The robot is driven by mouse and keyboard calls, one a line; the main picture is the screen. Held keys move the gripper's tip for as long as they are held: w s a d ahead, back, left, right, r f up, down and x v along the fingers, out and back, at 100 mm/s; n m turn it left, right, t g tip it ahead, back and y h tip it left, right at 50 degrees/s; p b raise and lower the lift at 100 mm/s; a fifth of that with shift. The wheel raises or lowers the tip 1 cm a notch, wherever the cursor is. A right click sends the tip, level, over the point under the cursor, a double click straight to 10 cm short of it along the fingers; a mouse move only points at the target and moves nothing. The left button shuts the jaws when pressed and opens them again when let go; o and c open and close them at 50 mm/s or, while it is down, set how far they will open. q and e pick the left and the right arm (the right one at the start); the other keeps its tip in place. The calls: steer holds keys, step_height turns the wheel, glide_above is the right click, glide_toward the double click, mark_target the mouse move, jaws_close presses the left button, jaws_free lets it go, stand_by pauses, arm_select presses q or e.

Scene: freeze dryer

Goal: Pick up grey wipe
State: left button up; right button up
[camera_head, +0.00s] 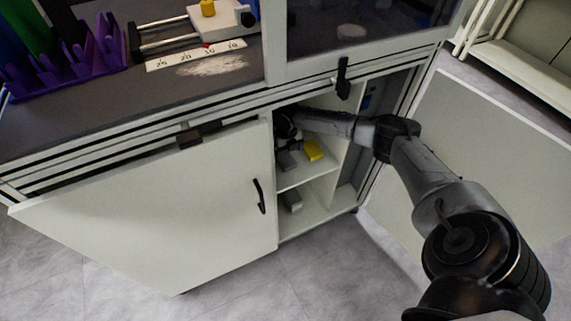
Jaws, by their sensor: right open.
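My right arm reaches from the lower right into the open cabinet below the counter. My right gripper (288,143) is inside the upper compartment, small and dark, and open. A grey piece that looks like the grey wipe (287,161) lies on the shelf just below the gripper. I cannot tell whether they touch. A yellow wipe (313,150) lies to its right on the same shelf. Another grey object (291,200) rests in the lower compartment. My left gripper is not in view.
The left cabinet door (150,205) and right cabinet door (470,150) stand open. The shelf (312,174) divides the compartments, with an upright panel at right. On the counter (120,98) are a purple rack (80,62), a numbered strip (195,55) and white powder (213,67).

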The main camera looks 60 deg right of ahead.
mark_target(287, 161)
steer(key=shift+f, duration=0.5)
step_height(287, 161, down, 4)
steer(key=b, duration=0.3)
steer(key=shift+s+f+b, duration=0.15)
steer(key=shift+f+b, duration=0.05)
steer(key=shift+b, duration=0.2)
steer(key=shift+f, duration=0.3)
steer(key=shift+r, duration=0.1)
steer(key=c, duration=1)
steer(key=shift+r, duration=0.1)
